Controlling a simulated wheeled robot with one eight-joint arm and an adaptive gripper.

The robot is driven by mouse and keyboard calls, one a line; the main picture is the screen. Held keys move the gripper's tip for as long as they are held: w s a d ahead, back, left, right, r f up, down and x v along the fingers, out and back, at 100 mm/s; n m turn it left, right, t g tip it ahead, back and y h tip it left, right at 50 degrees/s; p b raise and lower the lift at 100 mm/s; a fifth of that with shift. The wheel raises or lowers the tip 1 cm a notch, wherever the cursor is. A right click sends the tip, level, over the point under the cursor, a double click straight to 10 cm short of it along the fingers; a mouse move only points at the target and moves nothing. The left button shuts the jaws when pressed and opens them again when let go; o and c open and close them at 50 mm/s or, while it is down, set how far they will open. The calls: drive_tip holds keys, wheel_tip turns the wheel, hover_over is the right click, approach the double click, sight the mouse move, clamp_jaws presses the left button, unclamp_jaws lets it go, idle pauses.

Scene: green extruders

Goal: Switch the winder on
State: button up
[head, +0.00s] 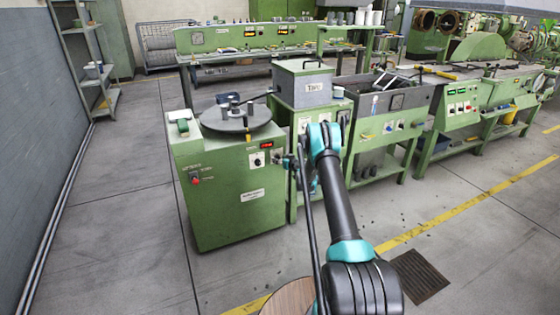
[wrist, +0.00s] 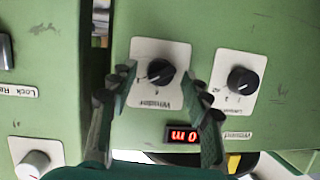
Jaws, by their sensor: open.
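The winder is a green cabinet (head: 235,200) with a round grey turntable (head: 236,118) on top. In the wrist view its panel shows upside down, with a black rotary knob (wrist: 160,72) on a white plate (wrist: 142,48). A red display (wrist: 183,135) reads "0 m". In the head view my gripper (head: 285,161) is at the cabinet's front right.
A red switch (head: 195,181) is on the winder's front left. A neighbouring green unit with a grey box (head: 303,85) stands close to its right, across a narrow gap. Floor is free at the front left.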

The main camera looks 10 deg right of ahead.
drive_tip(key=v, duration=1.1)
drive_tip(key=shift+s+d, duration=0.2)
drive_tip(key=shift+s, duration=0.15)
drive_tip(key=shift+r, duration=0.1)
drive_tip(key=s+a+r+g, duration=0.3)
drive_tip(key=s+r, duration=0.6)
drive_tip(key=s, duration=0.2)
drive_tip(key=s+a+r+g, duration=0.2)
drive_tip(key=s+r, duration=0.6)
drive_tip(key=s, duration=0.3)
drive_tip(key=s+d+m+g+h, duration=0.1)
drive_tip(key=s+d+g+h, duration=0.1)
drive_tip(key=s, duration=1.6)
drive_tip(key=s+d+f+m+g+h, duration=0.1)
drive_tip(key=s+d+m+g+h, duration=0.1)
drive_tip(key=s, duration=1.7)
drive_tip(key=shift+d+f+h, duration=0.25)
drive_tip(key=shift+f+h, duration=0.05)
drive_tip(key=shift+h, duration=0.4)
